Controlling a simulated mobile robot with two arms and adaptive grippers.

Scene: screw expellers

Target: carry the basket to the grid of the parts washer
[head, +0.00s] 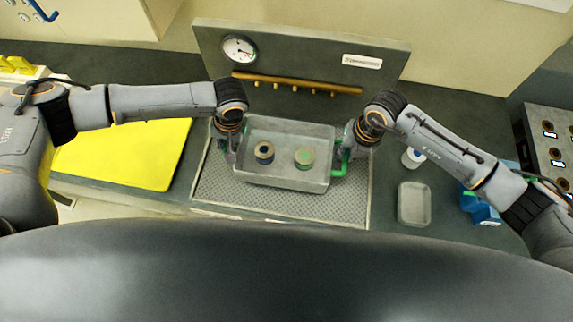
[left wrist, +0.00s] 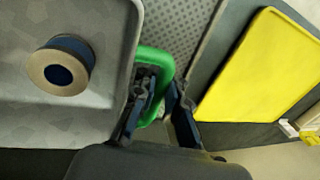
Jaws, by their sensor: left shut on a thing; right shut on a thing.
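The basket (head: 285,179) is a grey metal tray with green handles at its left and right ends. My left gripper (head: 231,155) is shut on the left green handle, which shows in the left wrist view (left wrist: 155,60). My right gripper (head: 345,155) is shut on the right green handle (head: 339,168). Its fingertips are partly hidden.
Behind the grid stands a back panel with a gauge (head: 239,49) and a brass pipe (head: 297,83) with nozzles. A yellow mat (head: 130,155) lies to the left. A small grey tray (head: 414,204), a white container (head: 413,157) and blue bins (head: 480,206) are to the right.

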